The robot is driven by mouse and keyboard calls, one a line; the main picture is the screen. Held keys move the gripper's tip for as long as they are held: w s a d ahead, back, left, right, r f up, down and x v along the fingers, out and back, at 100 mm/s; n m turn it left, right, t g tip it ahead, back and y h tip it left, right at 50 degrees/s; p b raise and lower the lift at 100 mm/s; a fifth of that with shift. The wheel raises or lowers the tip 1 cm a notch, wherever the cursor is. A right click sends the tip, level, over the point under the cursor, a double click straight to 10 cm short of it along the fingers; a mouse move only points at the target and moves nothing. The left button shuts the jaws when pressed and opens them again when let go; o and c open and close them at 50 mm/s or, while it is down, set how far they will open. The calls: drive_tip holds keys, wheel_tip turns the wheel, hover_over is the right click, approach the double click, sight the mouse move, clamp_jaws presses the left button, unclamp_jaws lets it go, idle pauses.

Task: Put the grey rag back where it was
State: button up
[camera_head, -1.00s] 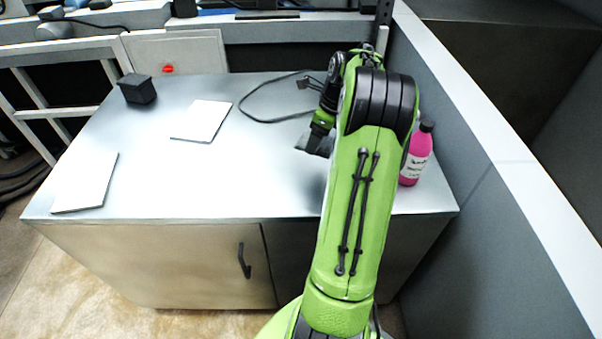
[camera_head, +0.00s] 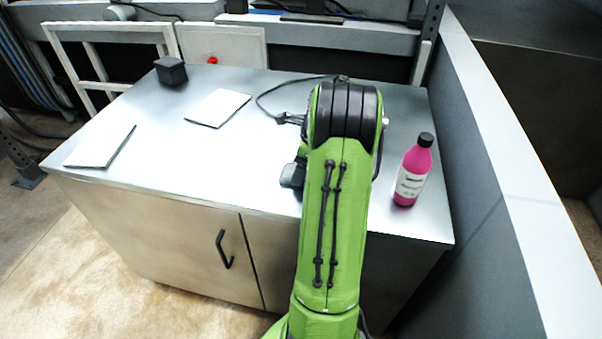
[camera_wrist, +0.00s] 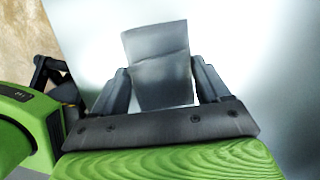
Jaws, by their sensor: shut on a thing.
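The grey rag (camera_wrist: 158,62) is between the two fingers of my gripper (camera_wrist: 162,82) in the wrist view. My gripper is shut on it, and the rag sticks out past the fingertips. The pale metal tabletop shows behind it; I cannot tell whether the rag touches it. In the head view my green arm covers most of the gripper, and only a small grey-dark part shows at the arm's left side, over the front half of the table (camera_head: 215,160).
A pink bottle (camera_head: 412,172) stands upright right of my arm. Two white sheets (camera_head: 217,107) (camera_head: 100,146) and a black box (camera_head: 171,71) lie on the left half. A black cable (camera_head: 285,90) lies behind the arm. A grey wall (camera_head: 480,150) borders the right side. The table's front middle-left is clear.

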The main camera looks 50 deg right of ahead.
drive_tip(key=shift+f, duration=0.45)
drive_tip(key=o, duration=1)
drive_tip(key=shift+w, duration=0.1)
drive_tip(key=shift+r, duration=0.1)
drive_tip(key=p+v, duration=0.5)
drive_tip(key=v, duration=0.7)
drive_tip(key=w+a+r+n, duration=0.1)
drive_tip(key=a+r+n, duration=0.2)
drive_tip(key=a+n, duration=0.3)
drive_tip(key=w+a+r+n+h, duration=0.1)
drive_tip(key=w+a+r+n, duration=0.15)
drive_tip(key=a, duration=0.65)
drive_tip(key=w+a+r+n, duration=0.1)
drive_tip(key=a+r+n, duration=0.2)
drive_tip(key=a+n, duration=0.35)
drive_tip(key=s+a+f+n+t, duration=0.1)
drive_tip(key=s+a+n+t, duration=0.1)
drive_tip(key=s+a+n, duration=1.1)
drive_tip(key=a+n, duration=0.1)
drive_tip(key=n, duration=0.2)
drive_tip(key=shift+s+a+f+t, duration=0.15)
drive_tip(key=shift+s+a+t, duration=0.05)
drive_tip(key=shift+a+t, duration=0.15)
